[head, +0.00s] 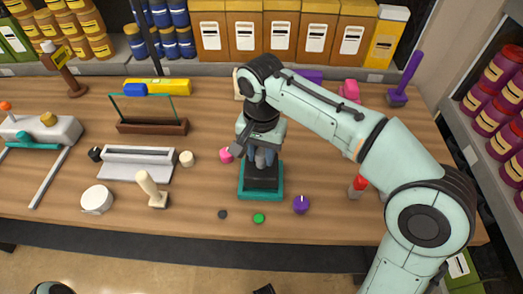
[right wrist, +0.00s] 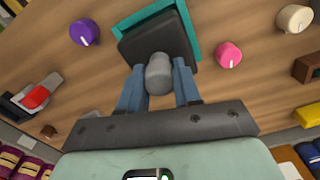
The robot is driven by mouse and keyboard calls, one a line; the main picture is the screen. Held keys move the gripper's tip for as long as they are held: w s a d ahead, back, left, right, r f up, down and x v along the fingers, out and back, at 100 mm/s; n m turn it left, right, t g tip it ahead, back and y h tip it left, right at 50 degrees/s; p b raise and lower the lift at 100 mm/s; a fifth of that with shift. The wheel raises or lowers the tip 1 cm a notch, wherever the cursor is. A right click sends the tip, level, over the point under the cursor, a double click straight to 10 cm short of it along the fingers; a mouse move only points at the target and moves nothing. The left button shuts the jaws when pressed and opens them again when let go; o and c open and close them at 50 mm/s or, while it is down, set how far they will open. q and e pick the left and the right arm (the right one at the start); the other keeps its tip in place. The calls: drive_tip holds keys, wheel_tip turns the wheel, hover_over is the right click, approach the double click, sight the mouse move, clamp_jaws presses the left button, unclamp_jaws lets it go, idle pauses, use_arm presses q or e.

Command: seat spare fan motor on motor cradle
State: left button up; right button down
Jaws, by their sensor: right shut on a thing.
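My right gripper (head: 262,155) points down over the middle of the table. In the right wrist view its two blue fingers (right wrist: 159,88) are shut on a grey rounded knob (right wrist: 159,74) on top of a dark square block (right wrist: 140,47), which I take to be the spare fan motor; the block shows in the head view (head: 263,177). Below it is a teal square base (head: 261,194), perhaps the motor cradle, also in the right wrist view (right wrist: 194,22). I cannot tell whether the block touches the base. The left gripper is not in view.
Near the base are a pink knob (head: 226,155), a purple knob (head: 301,204), a green disc (head: 258,218) and a dark disc (head: 222,214). A grey channel-shaped part (head: 137,163) and a beige-handled tool (head: 152,189) stand to the left. A red-topped item (head: 357,186) stands right.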

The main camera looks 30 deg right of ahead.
drive_tip(key=shift+f+b, duration=0.4)
drive_tip(key=shift+f, duration=0.45)
idle(0.6)
drive_tip(key=shift+f, duration=0.35)
idle(0.4)
drive_tip(key=shift+f, duration=0.1)
idle(0.8)
drive_tip(key=c, duration=0.7)
unclamp_jaws()
drive_tip(key=shift+f, duration=0.1)
